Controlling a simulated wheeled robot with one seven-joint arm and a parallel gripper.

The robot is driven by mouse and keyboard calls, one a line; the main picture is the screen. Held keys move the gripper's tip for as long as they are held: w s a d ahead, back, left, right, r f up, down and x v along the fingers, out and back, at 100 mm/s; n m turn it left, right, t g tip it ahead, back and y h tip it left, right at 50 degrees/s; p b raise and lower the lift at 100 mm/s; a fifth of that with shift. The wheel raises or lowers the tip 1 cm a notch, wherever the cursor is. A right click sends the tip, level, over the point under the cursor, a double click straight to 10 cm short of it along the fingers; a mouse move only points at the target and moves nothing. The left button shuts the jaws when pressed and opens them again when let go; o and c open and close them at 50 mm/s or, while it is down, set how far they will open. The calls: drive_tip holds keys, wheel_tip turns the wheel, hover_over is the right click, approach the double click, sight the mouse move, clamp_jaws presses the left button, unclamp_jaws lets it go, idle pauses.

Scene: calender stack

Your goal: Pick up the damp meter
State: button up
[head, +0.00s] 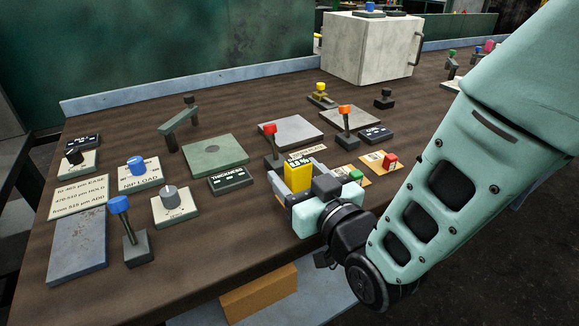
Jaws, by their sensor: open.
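The damp meter appears to be the upright yellow block (299,177) with a dark display reading about 6.8 % at its top, right of the middle of the bench. My gripper (296,182) is at the yellow block, coming from the front right. Its jaws are open, with the block seemingly between or just beyond the fingers. The gripper body hides the block's lower part, so I cannot tell whether a finger touches it.
A red-topped lever (269,130) stands close behind the block. Green (356,175) and red (390,162) buttons sit close to its right. A thickness display (230,180) lies to its left. A blue-topped lever (119,205) stands at front left. A pale cabinet (368,50) stands at the back.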

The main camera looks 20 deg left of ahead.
drive_tip(key=shift+a, duration=0.1)
drive_tip(key=c, duration=1.3)
drive_tip(key=shift+r, duration=0.1)
